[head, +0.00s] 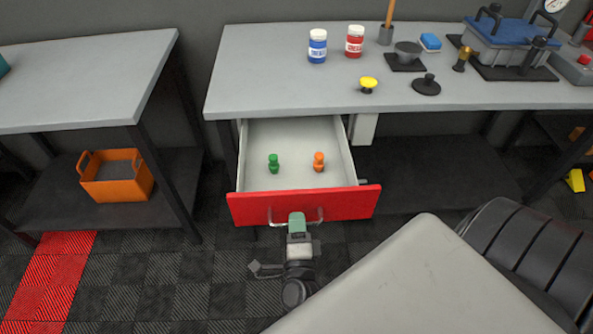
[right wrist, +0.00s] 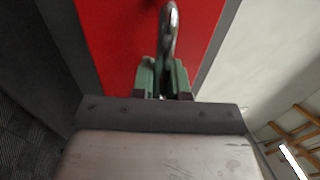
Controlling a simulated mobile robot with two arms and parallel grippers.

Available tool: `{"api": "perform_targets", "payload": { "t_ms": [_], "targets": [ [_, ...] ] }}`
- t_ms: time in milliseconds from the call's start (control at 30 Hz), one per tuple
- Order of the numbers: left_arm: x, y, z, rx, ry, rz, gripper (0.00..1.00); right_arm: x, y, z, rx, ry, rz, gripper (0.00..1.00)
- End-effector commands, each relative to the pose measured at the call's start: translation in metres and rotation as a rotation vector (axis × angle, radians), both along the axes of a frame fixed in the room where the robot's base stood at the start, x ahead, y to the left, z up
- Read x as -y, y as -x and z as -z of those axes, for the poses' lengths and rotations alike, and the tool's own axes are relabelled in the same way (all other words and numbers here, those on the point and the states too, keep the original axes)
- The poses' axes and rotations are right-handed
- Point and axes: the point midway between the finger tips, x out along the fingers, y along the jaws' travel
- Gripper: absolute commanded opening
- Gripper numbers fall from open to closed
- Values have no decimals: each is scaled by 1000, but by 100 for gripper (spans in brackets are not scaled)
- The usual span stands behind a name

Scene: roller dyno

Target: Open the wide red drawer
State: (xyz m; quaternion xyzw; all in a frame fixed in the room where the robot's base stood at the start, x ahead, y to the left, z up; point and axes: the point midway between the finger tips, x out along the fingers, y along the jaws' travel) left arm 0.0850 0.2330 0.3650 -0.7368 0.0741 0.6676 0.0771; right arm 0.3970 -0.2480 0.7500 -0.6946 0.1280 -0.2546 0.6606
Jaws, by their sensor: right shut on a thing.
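The wide red drawer (head: 345,203) stands pulled out from under the grey workbench in the head view, its inside showing. A green piece (head: 273,163) and an orange piece (head: 319,161) stand in it. A metal bar handle (head: 312,219) is on its red front. My right gripper (head: 297,222) is at the handle, shut on it. In the right wrist view the green fingers (right wrist: 162,78) close around the metal handle (right wrist: 169,35), with the red drawer front (right wrist: 115,35) beyond. My left gripper is not in view.
An orange bin (head: 115,177) sits on the lower shelf at left. Checkered floor is open in front of the drawer.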

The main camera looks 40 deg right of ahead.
Motion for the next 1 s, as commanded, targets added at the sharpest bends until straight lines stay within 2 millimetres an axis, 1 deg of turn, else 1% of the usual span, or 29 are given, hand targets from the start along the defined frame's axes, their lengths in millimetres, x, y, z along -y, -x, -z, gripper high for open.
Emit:
{"api": "perform_targets", "payload": {
  "t_ms": [233, 267, 400, 633, 733, 867, 1000],
  "targets": [
    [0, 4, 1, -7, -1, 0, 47, -1, 0, 1, -4, -2, -2, 0],
    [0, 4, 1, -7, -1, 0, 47, -1, 0, 1, -4, -2, -2, 18],
    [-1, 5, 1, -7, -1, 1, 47, 0, 0, 1, -3, -1, -2, 39],
    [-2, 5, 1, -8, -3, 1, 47, 0, 0, 1, -1, 0, -1, 40],
    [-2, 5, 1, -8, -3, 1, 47, -2, 3, 2, -2, -1, -1, 40],
    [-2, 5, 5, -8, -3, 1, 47, -10, 17, 6, -4, -1, 0, 40],
    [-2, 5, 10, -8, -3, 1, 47, -23, 38, 11, -5, -2, -1, 40]
  ]
}}
